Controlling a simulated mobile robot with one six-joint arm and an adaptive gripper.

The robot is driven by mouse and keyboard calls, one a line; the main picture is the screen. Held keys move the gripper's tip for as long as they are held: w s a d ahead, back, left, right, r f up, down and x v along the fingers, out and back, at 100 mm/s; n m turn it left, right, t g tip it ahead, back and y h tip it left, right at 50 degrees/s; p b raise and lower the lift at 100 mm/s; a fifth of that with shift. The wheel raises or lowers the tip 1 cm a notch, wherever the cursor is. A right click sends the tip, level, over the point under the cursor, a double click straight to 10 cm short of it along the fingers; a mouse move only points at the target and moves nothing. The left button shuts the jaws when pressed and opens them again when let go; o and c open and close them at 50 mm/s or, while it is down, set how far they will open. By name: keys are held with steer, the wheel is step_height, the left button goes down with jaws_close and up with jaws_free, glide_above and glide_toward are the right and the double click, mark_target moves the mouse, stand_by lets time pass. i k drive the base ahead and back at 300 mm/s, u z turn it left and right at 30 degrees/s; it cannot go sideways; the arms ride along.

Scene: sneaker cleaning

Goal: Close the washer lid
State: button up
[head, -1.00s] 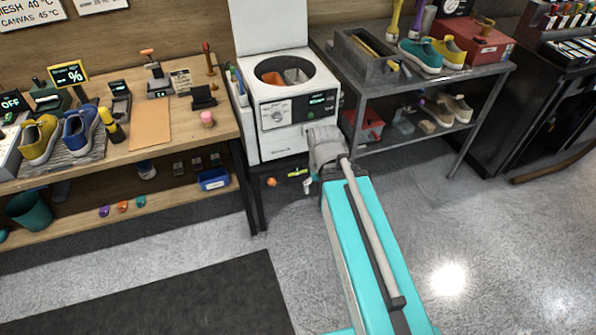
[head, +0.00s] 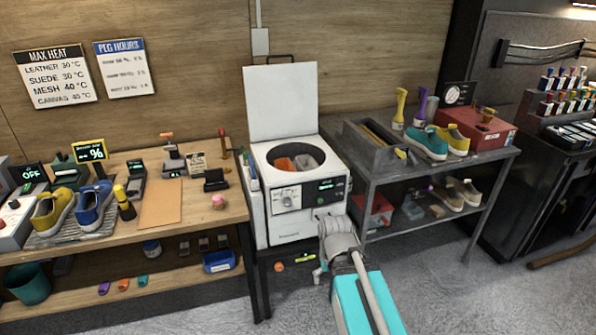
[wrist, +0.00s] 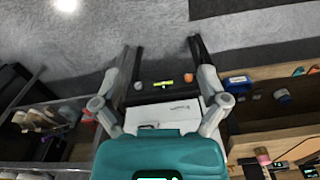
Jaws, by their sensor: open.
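The white washer (head: 297,208) stands between the wooden bench and the metal table in the head view. Its lid (head: 281,102) is raised upright at the back, with a dark handle on top. The round tub opening (head: 296,158) shows orange and pale items inside. My gripper (head: 318,272) is low in front of the washer's lower right side, below the lid and apart from it. In the wrist view my gripper (wrist: 162,82) has its fingers spread wide and empty, with the washer's white body (wrist: 165,112) showing between them.
The wooden bench (head: 160,205) with shoes and small tools is on the left. The metal table (head: 385,172) with a tray, shoes and a red box (head: 475,128) is on the right. A dark cabinet stands at far right. The grey floor (head: 490,285) in front is free.

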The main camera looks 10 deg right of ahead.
mark_target(282, 99)
steer(key=k, duration=1.35)
steer(key=u, duration=0.55)
steer(key=i, duration=1.85)
steer(key=z, duration=0.7)
